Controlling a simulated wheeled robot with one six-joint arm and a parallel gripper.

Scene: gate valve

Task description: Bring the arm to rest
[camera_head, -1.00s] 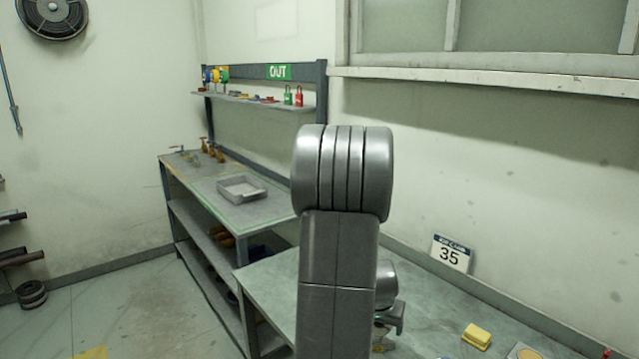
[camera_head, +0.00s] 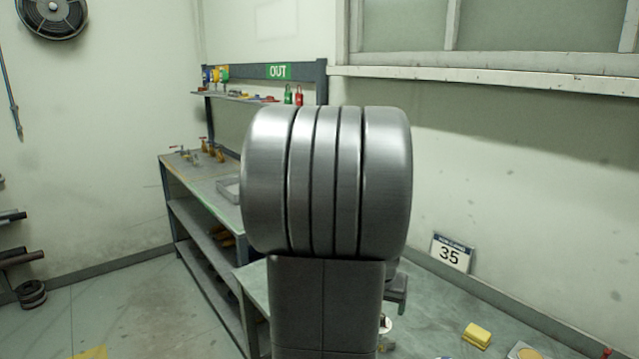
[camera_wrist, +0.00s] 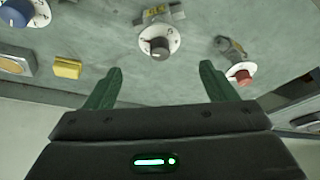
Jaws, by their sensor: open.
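My gripper (camera_wrist: 160,92) shows in the wrist view with its two green fingers spread apart and nothing between them. Beyond the fingers lies the grey-green bench top (camera_wrist: 110,60), which appears upside down or steeply angled. A dark knob on a white dial (camera_wrist: 159,42) is ahead of the gap between the fingers, apart from them.
In the wrist view a red knob (camera_wrist: 240,76), a blue knob (camera_wrist: 18,12) and a yellow block (camera_wrist: 67,68) are on the bench.

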